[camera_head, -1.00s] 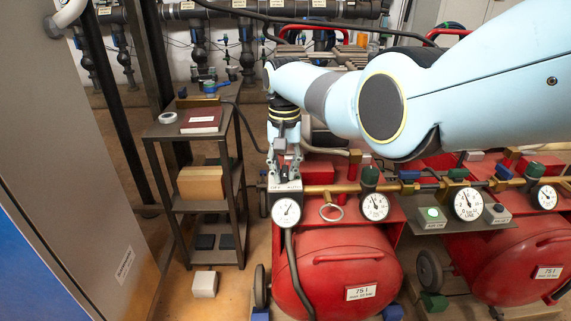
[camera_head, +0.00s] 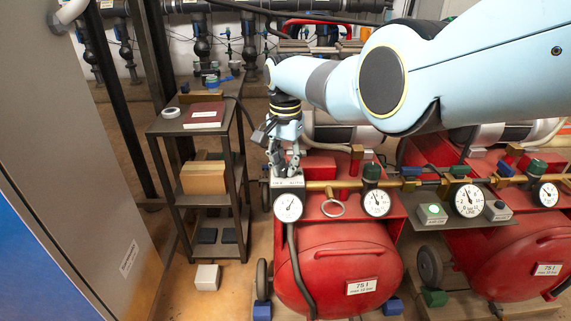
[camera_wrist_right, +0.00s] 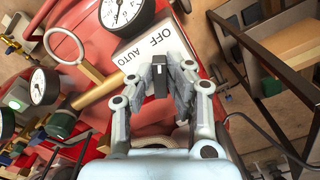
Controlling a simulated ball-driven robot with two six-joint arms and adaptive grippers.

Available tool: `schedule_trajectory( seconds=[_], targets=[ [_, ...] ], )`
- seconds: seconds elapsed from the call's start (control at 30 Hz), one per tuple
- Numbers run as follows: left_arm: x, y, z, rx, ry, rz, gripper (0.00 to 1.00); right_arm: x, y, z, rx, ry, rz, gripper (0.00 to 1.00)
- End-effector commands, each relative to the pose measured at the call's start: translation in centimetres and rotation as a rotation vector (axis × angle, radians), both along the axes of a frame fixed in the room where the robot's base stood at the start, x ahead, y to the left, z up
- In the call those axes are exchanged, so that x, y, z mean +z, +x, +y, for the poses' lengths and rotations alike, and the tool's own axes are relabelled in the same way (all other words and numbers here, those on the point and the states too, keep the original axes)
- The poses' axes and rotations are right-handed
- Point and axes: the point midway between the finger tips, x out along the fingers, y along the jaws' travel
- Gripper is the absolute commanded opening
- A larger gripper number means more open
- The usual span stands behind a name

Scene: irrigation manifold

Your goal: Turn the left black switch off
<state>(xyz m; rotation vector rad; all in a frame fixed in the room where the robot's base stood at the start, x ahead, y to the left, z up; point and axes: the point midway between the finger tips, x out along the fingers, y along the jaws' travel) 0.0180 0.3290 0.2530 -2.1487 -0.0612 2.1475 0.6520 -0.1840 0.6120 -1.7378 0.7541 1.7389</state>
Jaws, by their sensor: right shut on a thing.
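The left black switch (camera_wrist_right: 160,80) is a small black knob on a light grey box (camera_wrist_right: 160,45) lettered OFF and AUTO. My right gripper (camera_wrist_right: 160,85) is shut on the knob, one finger on each side. In the head view, my right gripper (camera_head: 285,170) points down onto the top of the box (camera_head: 289,184), above a round gauge. The knob is largely hidden by the fingers there. Which label the knob points at is hard to tell. My left gripper is not in view.
Red compressor tanks (camera_head: 325,265) stand below a brass pipe with gauges (camera_head: 376,203). A metal shelf (camera_head: 185,190) holding a red book (camera_head: 204,115) stands to the left. A grey cabinet (camera_head: 75,130) fills the left edge. A white block (camera_head: 207,277) lies on the floor.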

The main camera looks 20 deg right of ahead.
Motion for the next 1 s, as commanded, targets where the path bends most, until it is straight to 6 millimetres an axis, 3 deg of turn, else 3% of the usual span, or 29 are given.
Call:
schedule_trajectory(
  seconds=[0.23,0.27,0.43,0.77,1.0],
  targets=[
    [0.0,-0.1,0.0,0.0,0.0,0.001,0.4,0.0,0.1,0.0,-0.002,0.0,-0.003,0.0],
    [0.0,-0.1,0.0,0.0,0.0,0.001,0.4,0.1,0.1,0.0,-0.002,0.0,-0.003,0.16],
    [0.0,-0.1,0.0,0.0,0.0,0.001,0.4,0.0,0.1,0.0,-0.001,-0.001,-0.002,0.38],
    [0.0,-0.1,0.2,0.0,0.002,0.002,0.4,0.3,0.1,0.0,0.0,0.0,-0.001,0.38],
    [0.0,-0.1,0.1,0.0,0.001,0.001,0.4,3.2,0.1,0.0,-0.001,0.0,-0.006,0.38]
  ],
)
